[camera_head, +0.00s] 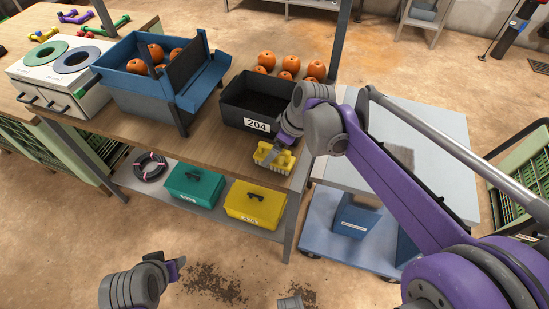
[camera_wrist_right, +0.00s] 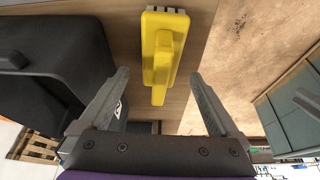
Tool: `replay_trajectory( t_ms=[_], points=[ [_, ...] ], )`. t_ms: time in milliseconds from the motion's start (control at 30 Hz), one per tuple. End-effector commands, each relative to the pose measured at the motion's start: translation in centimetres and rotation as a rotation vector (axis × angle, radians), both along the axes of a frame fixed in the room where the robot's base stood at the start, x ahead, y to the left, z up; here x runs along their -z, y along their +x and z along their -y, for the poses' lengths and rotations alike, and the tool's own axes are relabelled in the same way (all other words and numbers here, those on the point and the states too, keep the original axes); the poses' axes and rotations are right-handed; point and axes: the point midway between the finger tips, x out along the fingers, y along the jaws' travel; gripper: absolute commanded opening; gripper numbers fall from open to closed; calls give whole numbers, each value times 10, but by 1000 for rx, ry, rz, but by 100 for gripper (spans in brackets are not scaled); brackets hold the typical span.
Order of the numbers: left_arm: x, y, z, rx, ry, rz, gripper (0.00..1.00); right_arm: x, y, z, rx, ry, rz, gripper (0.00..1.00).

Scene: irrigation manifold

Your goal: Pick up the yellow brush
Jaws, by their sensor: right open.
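The yellow brush (camera_head: 264,154) lies on the wooden workbench (camera_head: 190,140) near its right front edge, in front of the black crate. In the right wrist view the brush (camera_wrist_right: 160,50) shows its yellow handle, with pale bristles at the top edge. My right gripper (camera_head: 280,147) is close to the brush and partly covers it in the head view. In the wrist view this gripper (camera_wrist_right: 158,77) is open, one finger on each side of the handle's line, with nothing held. My left gripper (camera_head: 177,268) is low at the lower left, away from the bench; its jaw state is unclear.
A black crate labelled 204 (camera_head: 235,113) stands beside the brush. A blue bin (camera_head: 135,92) holds orange fruits, with several more (camera_head: 290,63) behind the crate. Green (camera_head: 192,187) and yellow (camera_head: 255,204) toolboxes sit on the lower shelf. A grey-topped cart (camera_head: 350,178) stands at right.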

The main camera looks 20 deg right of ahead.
Motion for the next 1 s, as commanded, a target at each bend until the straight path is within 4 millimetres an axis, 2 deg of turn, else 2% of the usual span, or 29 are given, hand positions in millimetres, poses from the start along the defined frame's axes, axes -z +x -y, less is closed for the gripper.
replay_trajectory(
  t_ms=[100,200,467,1000],
  points=[
    [2,0,0,0,0,-1,50,17,5,-6,0,0,0,98],
    [3,0,0,0,0,-1,50,25,7,-9,0,1,1,98],
    [2,0,0,0,0,-1,50,27,8,-10,1,0,1,98],
    [2,0,0,0,0,-1,50,27,7,-9,1,0,1,0]
  ],
)
